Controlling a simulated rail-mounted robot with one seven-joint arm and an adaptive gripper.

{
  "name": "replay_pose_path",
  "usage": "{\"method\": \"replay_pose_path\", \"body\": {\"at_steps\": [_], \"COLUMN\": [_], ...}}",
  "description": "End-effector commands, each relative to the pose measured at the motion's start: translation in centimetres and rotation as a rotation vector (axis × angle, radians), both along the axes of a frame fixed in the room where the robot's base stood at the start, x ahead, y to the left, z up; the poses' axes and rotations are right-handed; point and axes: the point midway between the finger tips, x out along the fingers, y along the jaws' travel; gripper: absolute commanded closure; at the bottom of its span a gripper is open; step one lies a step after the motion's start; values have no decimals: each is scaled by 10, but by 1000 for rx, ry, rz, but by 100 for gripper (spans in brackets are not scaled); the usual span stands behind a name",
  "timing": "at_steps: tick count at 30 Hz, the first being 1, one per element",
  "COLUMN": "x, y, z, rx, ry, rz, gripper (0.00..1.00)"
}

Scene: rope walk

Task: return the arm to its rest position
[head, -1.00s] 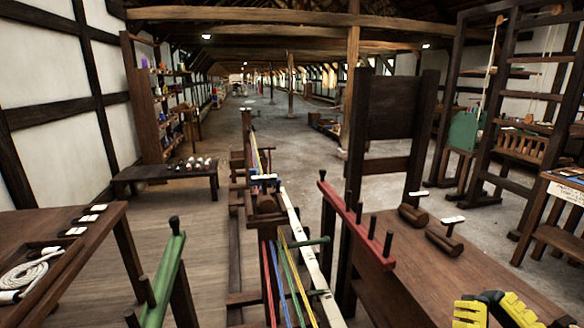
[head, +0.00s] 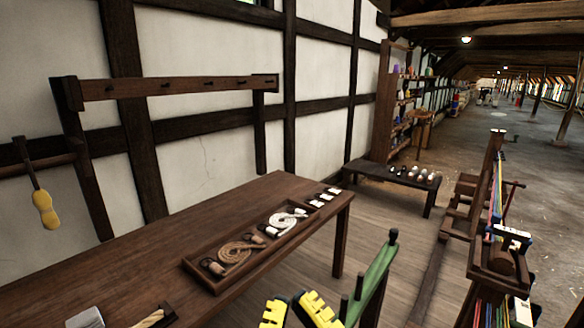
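Yellow and black parts of my gripper (head: 297,309) show at the bottom edge of the head view, right of the wooden table (head: 225,208) and just left of a green pegged rail (head: 372,275). The lower part of the gripper and most of my arm are cut off by the frame. Nothing can be seen held between the yellow parts. I cannot tell whether the fingers are open or shut.
A tray (head: 293,240) with tan and white rope coils lies on the table. A pegged rack (head: 180,86) and a yellow-ended tool (head: 46,208) are at left. A low bench (head: 385,174) stands behind. Coloured strands (head: 497,195) run at right. Floor is open between.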

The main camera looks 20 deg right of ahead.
Motion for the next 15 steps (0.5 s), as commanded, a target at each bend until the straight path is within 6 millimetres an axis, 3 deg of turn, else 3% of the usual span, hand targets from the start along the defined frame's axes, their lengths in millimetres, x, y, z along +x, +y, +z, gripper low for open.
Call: {"method": "replay_pose_path", "body": {"at_steps": [1, 15], "x": [3, 3], "y": [17, 9], "z": [24, 229], "rx": [28, 26], "ry": [7, 7], "rz": [65, 40], "gripper": [100, 100]}}
